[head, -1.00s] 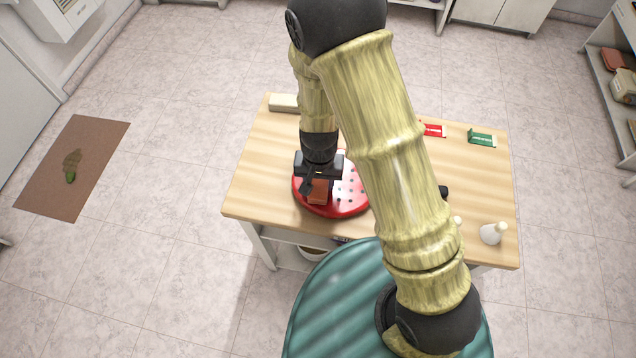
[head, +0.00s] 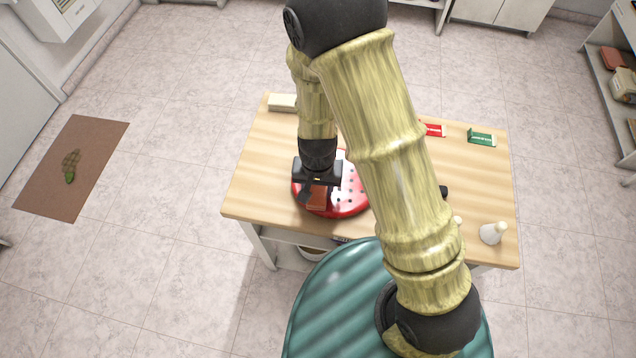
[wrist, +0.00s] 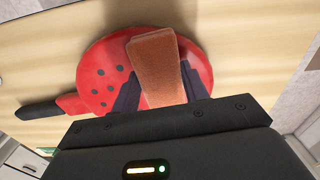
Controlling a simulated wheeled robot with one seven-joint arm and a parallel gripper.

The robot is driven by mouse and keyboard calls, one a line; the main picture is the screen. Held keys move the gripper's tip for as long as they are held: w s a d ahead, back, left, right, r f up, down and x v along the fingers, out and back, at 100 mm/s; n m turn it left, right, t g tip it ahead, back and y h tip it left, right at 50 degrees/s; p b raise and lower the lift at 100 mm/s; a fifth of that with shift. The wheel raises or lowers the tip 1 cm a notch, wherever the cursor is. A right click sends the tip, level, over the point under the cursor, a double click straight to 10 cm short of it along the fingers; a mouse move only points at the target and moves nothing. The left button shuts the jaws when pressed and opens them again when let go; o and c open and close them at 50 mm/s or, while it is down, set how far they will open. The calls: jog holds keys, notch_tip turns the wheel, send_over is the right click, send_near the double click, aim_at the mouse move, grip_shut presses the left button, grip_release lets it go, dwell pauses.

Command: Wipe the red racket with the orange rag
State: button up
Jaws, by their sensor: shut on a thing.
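The red racket (head: 350,198) lies flat on the wooden table, its face dotted with dark holes. In the wrist view the racket (wrist: 98,77) shows with its black handle (wrist: 38,110) to the left. The orange rag (wrist: 160,70) is a folded, block-like piece between my fingers, over the racket's face; it also shows in the head view (head: 317,197). My gripper (wrist: 162,92) is shut on the rag. Whether the rag presses on the racket or hovers just above it, I cannot tell. My arm hides part of the racket in the head view.
A brown mat (head: 60,185) lies on the floor at left.

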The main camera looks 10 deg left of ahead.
jog(key=shift+w, duration=0.1)
jog(key=shift+w+f+p, duration=0.15)
jog(key=shift+w+p, duration=0.15)
jog(key=shift+w, duration=0.8)
jog(key=shift+s, duration=1.25)
jog(key=shift+r, duration=0.2)
jog(key=shift+r+p, duration=0.85)
jog(key=shift+p, duration=0.05)
